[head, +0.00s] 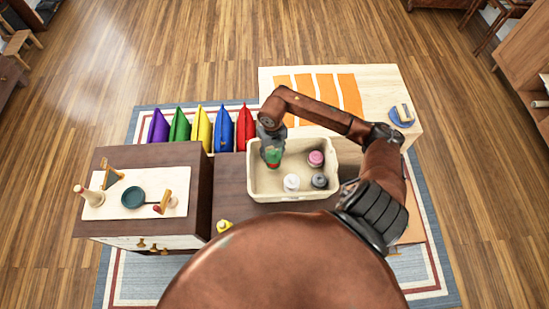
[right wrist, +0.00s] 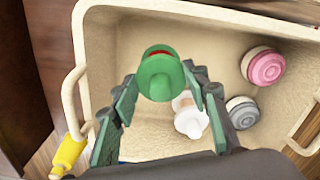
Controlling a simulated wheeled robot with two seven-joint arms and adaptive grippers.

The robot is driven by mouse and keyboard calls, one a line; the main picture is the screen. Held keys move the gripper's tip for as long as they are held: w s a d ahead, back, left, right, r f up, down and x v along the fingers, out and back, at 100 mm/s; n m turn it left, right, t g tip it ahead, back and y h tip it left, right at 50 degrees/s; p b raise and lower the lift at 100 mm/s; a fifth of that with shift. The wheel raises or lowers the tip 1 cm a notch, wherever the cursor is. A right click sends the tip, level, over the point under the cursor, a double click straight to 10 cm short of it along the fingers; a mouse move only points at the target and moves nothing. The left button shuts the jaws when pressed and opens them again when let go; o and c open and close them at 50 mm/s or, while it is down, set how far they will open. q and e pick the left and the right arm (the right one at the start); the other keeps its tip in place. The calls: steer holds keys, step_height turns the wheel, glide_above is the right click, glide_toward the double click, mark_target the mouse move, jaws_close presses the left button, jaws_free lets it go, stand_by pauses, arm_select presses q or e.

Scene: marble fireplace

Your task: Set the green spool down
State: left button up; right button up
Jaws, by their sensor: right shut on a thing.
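The green spool (head: 273,159) is held by my right gripper (head: 270,146) at the left part of a cream bin (head: 300,196). In the right wrist view the green spool (right wrist: 160,78) sits between the two fingers of my right gripper (right wrist: 163,92), with a bit of red at its top. Its exact height over the bin floor is hard to tell. A white spool (right wrist: 188,117), a pink spool (right wrist: 263,66) and a grey spool (right wrist: 242,112) stand in the bin, to the right of the green one. My left gripper is not in view.
A cabinet (head: 150,155) with a tray and a green bowl stands at left. Coloured cushions (head: 203,128) line up behind. A pale table (head: 385,80) with orange strips is behind the bin.

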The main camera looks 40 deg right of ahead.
mark_target(273, 158)
step_height(273, 158, down, 4)
steer(key=shift+f+b, duration=0.1)
steer(key=shift+b, duration=0.2)
steer(key=o, duration=1.3)
step_height(273, 158, up, 12)
steer(key=shift+r+p, duration=0.1)
steer(key=shift+p, duration=0.8)
